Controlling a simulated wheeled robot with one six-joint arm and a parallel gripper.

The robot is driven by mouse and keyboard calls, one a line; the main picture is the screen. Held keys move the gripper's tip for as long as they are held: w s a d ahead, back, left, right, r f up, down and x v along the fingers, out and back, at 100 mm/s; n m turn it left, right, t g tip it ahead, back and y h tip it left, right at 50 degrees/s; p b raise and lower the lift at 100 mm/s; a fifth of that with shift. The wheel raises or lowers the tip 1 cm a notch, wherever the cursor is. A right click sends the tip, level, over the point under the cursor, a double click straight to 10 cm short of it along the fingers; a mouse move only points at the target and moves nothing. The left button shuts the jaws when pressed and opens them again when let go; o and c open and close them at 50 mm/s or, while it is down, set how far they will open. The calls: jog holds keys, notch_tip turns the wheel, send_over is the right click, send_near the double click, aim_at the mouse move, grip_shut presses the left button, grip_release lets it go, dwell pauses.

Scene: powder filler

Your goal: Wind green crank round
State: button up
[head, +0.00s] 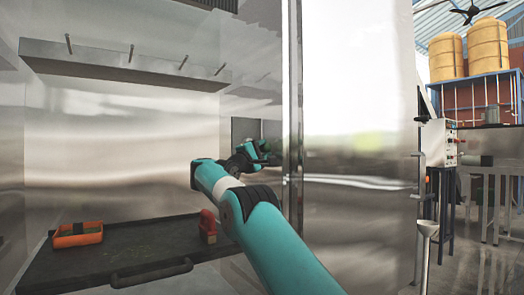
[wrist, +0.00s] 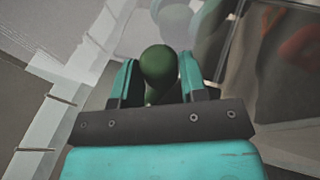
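The green crank shows as a dark green rounded knob (wrist: 158,68) between my gripper's two teal fingers in the wrist view. It fills nearly the whole gap between them, and the fingers look closed on its sides. In the head view the green crank (head: 265,145) is a small dark shape at the end of my arm, beside the metal cabinet's upright edge. My gripper (head: 256,152) is small there and partly merges with the knob. The crank's arm and its pivot are hidden.
An open metal cabinet has a shelf (head: 120,62) with several pegs above. A dark tray (head: 140,250) below holds an orange frame (head: 78,235) and a red-orange item (head: 208,227). A shiny panel (head: 355,120) stands close to the right of my gripper. Yellow tanks (head: 488,45) stand far right.

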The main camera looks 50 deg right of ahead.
jog(key=c, duration=0.4)
jog(key=shift+r+p, duration=0.1)
jog(key=shift+p, duration=0.45)
